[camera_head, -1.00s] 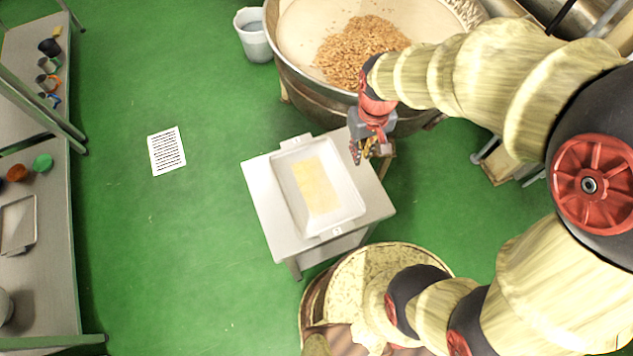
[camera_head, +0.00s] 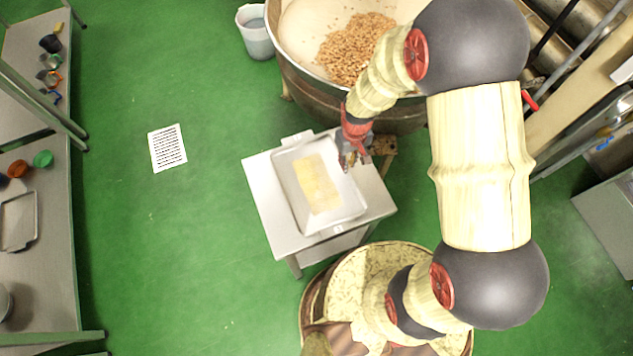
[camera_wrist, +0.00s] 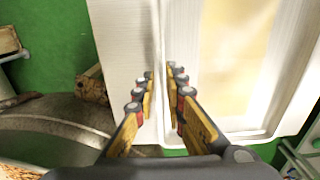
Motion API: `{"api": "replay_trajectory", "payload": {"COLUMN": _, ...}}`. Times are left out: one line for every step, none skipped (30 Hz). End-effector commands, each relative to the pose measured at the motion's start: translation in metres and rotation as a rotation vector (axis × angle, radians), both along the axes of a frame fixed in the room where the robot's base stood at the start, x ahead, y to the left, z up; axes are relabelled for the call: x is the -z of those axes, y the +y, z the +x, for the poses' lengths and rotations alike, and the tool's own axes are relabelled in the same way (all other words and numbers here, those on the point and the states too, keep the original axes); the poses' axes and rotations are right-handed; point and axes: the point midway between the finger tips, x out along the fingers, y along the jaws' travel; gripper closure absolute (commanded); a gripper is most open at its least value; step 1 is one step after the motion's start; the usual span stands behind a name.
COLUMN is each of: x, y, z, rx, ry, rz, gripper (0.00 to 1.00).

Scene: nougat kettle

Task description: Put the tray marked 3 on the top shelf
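A white, shallow tray (camera_head: 290,195) with a pale yellow slab (camera_head: 317,183) in it lies on a small white table (camera_head: 262,190). A small tag (camera_head: 338,229) sits on its near edge; its mark is too small to read. My gripper (camera_head: 352,163) is at the tray's right edge, towards the far corner. In the wrist view, the fingers of my gripper (camera_wrist: 161,76) are apart, with the tray's edge (camera_wrist: 191,50) seen between and beyond them. I cannot tell whether they touch it. No top shelf can be made out for certain.
A large kettle (camera_head: 300,82) with brown nuts stands behind the table. A grey bench (camera_head: 45,270) at the left holds a metal tray (camera_head: 18,222) and small cups.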

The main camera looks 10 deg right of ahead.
Motion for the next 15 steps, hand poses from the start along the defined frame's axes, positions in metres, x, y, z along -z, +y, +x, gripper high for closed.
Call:
{"api": "replay_trajectory", "payload": {"x": 0.01, "y": 0.0, "z": 0.0, "rx": 0.0, "ry": 0.002, "rz": -0.001, "gripper": 0.88}}
{"api": "replay_trajectory", "payload": {"x": 0.014, "y": 0.0, "z": 0.0, "rx": 0.0, "ry": 0.002, "rz": -0.001, "gripper": 0.88}}
{"api": "replay_trajectory", "payload": {"x": 0.018, "y": 0.0, "z": 0.0, "rx": 0.0, "ry": 0.001, "rz": 0.0, "gripper": 0.88}}
{"api": "replay_trajectory", "payload": {"x": 0.02, "y": 0.0, "z": 0.0, "rx": 0.0, "ry": 0.0, "rz": 0.0, "gripper": 0.88}}
{"api": "replay_trajectory", "payload": {"x": 0.021, "y": 0.0, "z": 0.001, "rx": 0.0, "ry": -0.001, "rz": 0.0, "gripper": 0.88}}
{"api": "replay_trajectory", "payload": {"x": 0.022, "y": 0.0, "z": 0.001, "rx": 0.0, "ry": -0.002, "rz": 0.001, "gripper": 0.88}}
{"api": "replay_trajectory", "payload": {"x": 0.021, "y": 0.0, "z": 0.001, "rx": 0.0, "ry": -0.002, "rz": 0.001, "gripper": 0.88}}
{"api": "replay_trajectory", "payload": {"x": 0.021, "y": 0.0, "z": 0.001, "rx": 0.0, "ry": -0.002, "rz": 0.001, "gripper": 0.88}}
{"api": "replay_trajectory", "payload": {"x": 0.021, "y": 0.0, "z": 0.001, "rx": 0.0, "ry": -0.002, "rz": 0.001, "gripper": 0.88}}
{"api": "replay_trajectory", "payload": {"x": 0.021, "y": 0.0, "z": 0.001, "rx": 0.0, "ry": -0.002, "rz": 0.001, "gripper": 0.88}}
{"api": "replay_trajectory", "payload": {"x": 0.021, "y": 0.0, "z": 0.001, "rx": 0.0, "ry": -0.002, "rz": 0.001, "gripper": 0.88}}
{"api": "replay_trajectory", "payload": {"x": 0.021, "y": 0.0, "z": 0.001, "rx": 0.0, "ry": -0.002, "rz": 0.001, "gripper": 0.9}}
{"api": "replay_trajectory", "payload": {"x": 0.021, "y": 0.0, "z": 0.001, "rx": 0.0, "ry": -0.002, "rz": 0.001, "gripper": 0.91}}
{"api": "replay_trajectory", "payload": {"x": 0.021, "y": 0.0, "z": 0.001, "rx": 0.0, "ry": -0.002, "rz": 0.001, "gripper": 0.93}}
{"api": "replay_trajectory", "payload": {"x": 0.021, "y": 0.0, "z": 0.001, "rx": 0.0, "ry": -0.002, "rz": 0.001, "gripper": 0.95}}
